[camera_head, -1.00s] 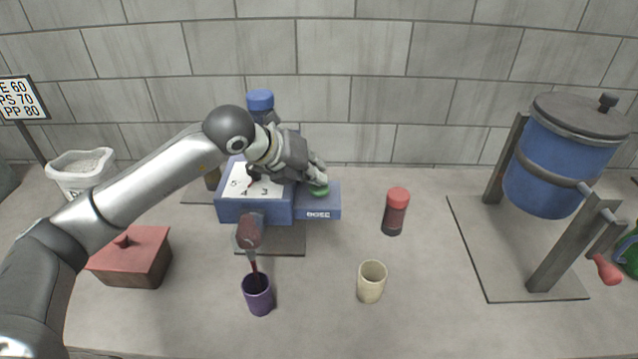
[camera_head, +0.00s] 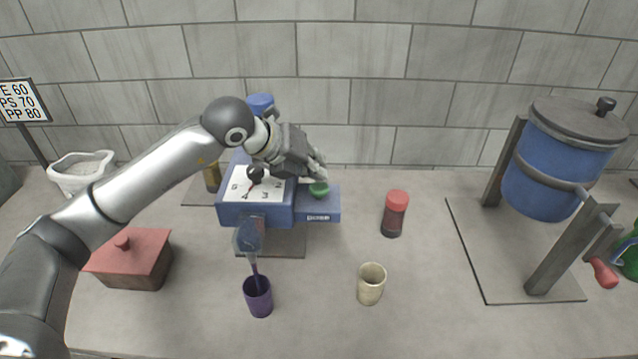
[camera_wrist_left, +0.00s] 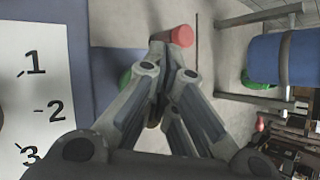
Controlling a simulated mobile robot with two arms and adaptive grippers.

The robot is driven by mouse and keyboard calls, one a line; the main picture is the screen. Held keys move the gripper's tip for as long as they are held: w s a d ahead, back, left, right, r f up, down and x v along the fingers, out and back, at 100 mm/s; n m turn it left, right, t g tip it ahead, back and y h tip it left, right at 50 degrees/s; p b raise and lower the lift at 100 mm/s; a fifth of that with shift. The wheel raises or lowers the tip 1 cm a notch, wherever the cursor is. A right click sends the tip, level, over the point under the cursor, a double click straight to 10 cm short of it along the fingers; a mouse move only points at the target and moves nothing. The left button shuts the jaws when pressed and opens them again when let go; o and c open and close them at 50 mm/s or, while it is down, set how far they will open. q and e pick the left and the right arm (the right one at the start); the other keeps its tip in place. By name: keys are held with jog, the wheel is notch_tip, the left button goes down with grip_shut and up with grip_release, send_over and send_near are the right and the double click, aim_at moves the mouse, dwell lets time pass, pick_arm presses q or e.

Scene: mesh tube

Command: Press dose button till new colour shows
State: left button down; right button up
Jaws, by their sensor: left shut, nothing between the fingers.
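The blue dosing machine (camera_head: 228,212) stands at the back of the table, with a white numbered dial (camera_head: 241,186) on top. Its green dose button (camera_head: 319,190) is on the low block at the right; in the left wrist view the green button (camera_wrist_left: 125,77) is partly hidden behind my fingers. My left gripper (camera_head: 319,175) is shut and empty, its tips close above the button; I cannot tell if they touch it. Under the spout, a clear bluish funnel (camera_head: 249,236) leads a purple strand down into the purple cup (camera_head: 258,298). My right gripper is not in view.
A cream cup (camera_head: 371,285) and a red-capped jar (camera_head: 396,214) stand right of the machine. A red lidded box (camera_head: 130,262) is at the left, below my left arm. A blue drum (camera_head: 548,180) on a stand fills the right side.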

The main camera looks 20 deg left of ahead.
aim_at(315, 184)
pick_arm(q)
jog(key=shift+r+p, duration=1.3)
jog(key=shift+r, duration=1.3)
jog(key=shift+f, duration=0.1)
